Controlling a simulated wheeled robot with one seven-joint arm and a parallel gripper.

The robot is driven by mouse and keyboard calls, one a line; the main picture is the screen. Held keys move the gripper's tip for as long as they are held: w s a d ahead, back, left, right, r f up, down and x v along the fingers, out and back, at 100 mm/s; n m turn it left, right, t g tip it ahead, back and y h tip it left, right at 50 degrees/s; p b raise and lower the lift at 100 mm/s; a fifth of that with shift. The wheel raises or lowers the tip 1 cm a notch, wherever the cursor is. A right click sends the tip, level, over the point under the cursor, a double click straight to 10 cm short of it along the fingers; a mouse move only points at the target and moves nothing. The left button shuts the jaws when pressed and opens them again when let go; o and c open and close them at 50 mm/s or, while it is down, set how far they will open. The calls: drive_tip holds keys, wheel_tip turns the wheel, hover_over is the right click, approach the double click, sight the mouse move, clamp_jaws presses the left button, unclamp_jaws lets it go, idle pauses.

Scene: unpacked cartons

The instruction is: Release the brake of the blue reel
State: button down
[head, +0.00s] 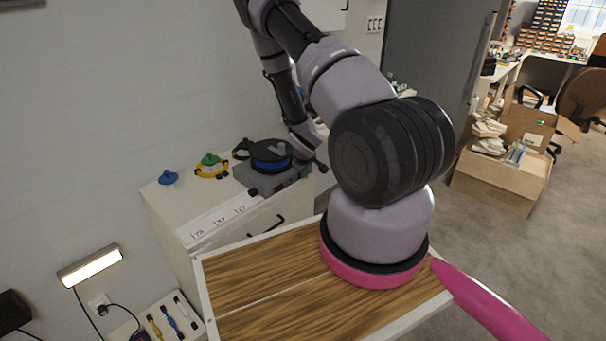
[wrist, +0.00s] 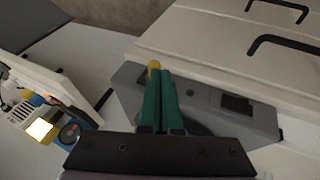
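The blue reel (head: 270,162) has a black top and sits on a grey base (head: 268,182) on the white cabinet. In the wrist view the grey base (wrist: 258,118) shows behind my gripper (wrist: 160,73). Its two green fingers are side by side with only a narrow gap. A small yellow piece (wrist: 153,65) shows at the fingertips; I cannot tell whether it is held or part of the brake. In the head view my gripper (head: 306,172) is at the right side of the base, mostly hidden by my arm. The brake is not clearly visible.
A blue knob-like piece (head: 169,178) and a yellow-and-green piece (head: 211,166) stand left of the reel. The cabinet front (head: 230,214) has labels and a black handle. A wooden-topped surface (head: 262,281) lies in front. Open cartons (head: 500,180) stand at right on clear floor.

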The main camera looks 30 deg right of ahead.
drive_tip(key=shift+d+n+y, duration=0.45)
drive_tip(key=shift+n+y, duration=0.15)
drive_tip(key=shift+n, duration=0.5)
drive_tip(key=shift+a, duration=0.15)
idle(0.3)
drive_tip(key=shift+w+a, duration=0.45)
